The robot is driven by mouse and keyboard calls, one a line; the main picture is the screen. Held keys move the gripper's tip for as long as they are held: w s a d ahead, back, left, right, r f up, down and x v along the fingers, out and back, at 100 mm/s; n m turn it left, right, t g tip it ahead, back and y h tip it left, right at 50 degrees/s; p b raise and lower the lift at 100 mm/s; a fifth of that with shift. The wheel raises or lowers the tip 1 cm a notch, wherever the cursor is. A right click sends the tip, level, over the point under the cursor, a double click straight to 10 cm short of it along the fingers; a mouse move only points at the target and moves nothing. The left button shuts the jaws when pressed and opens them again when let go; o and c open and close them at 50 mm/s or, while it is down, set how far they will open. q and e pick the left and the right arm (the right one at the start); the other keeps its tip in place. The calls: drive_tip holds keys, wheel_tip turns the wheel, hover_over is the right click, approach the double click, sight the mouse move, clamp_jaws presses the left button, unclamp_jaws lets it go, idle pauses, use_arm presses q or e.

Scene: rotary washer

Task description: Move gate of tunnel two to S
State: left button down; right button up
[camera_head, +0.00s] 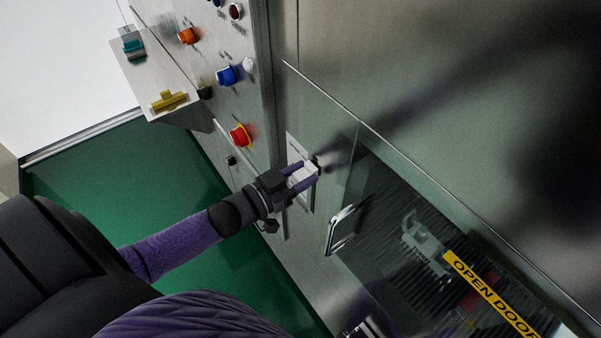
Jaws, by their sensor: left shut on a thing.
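My left gripper (301,178) reaches in from the left to the steel front of the machine. It is shut on a small light-coloured gate handle (307,173) in front of a pale label plate (294,148). The gripper's fingers cover part of the handle and plate, and the letters on the plate are too small to read, so I cannot tell the gate's position. My right gripper is not in view.
A glass door with a chrome handle (341,229) and a yellow "OPEN DOOR" label (493,294) is to the right. A control panel with a red knob (240,135) and a blue knob (228,75) is above. A ledge with a yellow handle (168,101) juts out at upper left.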

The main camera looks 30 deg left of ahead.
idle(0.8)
use_arm(q)
wheel_tip(320, 180, down, 8)
drive_tip(key=b, duration=0.6)
drive_tip(key=shift+r, duration=0.35)
drive_tip(key=shift+c, duration=1.4)
unclamp_jaws()
drive_tip(key=b, duration=0.3)
approach(313, 189)
drive_tip(key=x, duration=0.5)
drive_tip(key=shift+w+d+b, duration=0.2)
drive_tip(key=shift+w+b, duration=0.15)
drive_tip(key=shift+w+d, duration=0.15)
drive_tip(key=shift+w, duration=0.15)
